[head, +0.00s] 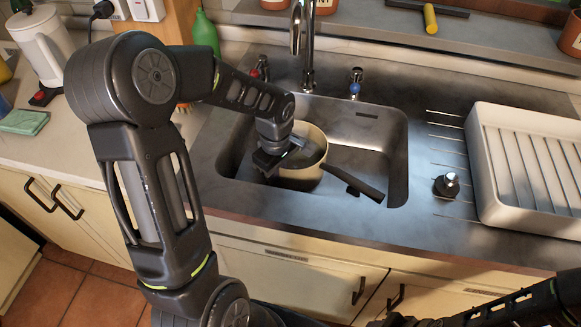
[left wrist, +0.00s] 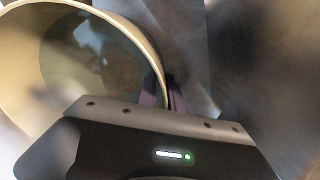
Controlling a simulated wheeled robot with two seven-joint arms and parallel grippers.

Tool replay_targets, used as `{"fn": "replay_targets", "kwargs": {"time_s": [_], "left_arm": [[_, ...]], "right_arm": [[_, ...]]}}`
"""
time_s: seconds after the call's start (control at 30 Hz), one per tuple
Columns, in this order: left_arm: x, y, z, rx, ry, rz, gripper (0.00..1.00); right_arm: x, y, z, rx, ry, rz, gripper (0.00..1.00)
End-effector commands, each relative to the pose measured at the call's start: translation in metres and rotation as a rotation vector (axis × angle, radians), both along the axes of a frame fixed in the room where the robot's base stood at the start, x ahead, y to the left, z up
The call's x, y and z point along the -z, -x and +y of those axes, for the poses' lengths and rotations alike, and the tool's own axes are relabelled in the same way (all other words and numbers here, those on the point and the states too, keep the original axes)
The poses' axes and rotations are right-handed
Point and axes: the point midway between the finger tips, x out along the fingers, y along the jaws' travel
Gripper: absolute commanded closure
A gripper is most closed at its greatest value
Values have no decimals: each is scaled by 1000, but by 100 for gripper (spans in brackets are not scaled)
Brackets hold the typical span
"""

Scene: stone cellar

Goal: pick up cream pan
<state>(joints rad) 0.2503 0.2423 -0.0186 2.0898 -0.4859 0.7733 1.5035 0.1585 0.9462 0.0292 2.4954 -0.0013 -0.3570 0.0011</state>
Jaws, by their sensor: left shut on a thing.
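The cream pan (head: 301,174) is in the sink basin, with its dark handle pointing to the lower right in the head view. Its cream rim and grey inside also show large in the left wrist view (left wrist: 22,118). My left gripper (head: 271,158) is at the pan's left side and is shut on its rim. In the left wrist view the two fingertips (left wrist: 163,94) close on either side of the pan wall. I cannot tell whether the pan's base touches the basin floor. My right gripper is not visible; only part of that arm shows at the lower right.
A white dish rack (head: 480,160) and a small dark knob-like object (head: 447,185) stand to the right. A green bottle (head: 206,33) stands at the back left.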

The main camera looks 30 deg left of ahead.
Motion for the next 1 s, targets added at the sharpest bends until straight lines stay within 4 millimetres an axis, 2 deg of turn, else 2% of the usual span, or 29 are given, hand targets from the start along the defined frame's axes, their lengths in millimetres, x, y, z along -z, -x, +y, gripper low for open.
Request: {"fn": "replay_targets", "kwargs": {"time_s": [0.27, 0.7, 0.83, 1.0], "left_arm": [[-20, -3, 0, 0, -3, -10, 100], [-88, -3, 0, 0, -1, -11, 100], [-99, -2, 0, 1, -1, -8, 100], [-103, -2, 0, 0, 0, -7, 100]], "right_arm": [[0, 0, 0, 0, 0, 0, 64], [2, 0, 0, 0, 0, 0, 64], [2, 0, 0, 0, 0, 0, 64], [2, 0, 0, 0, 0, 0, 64]]}}
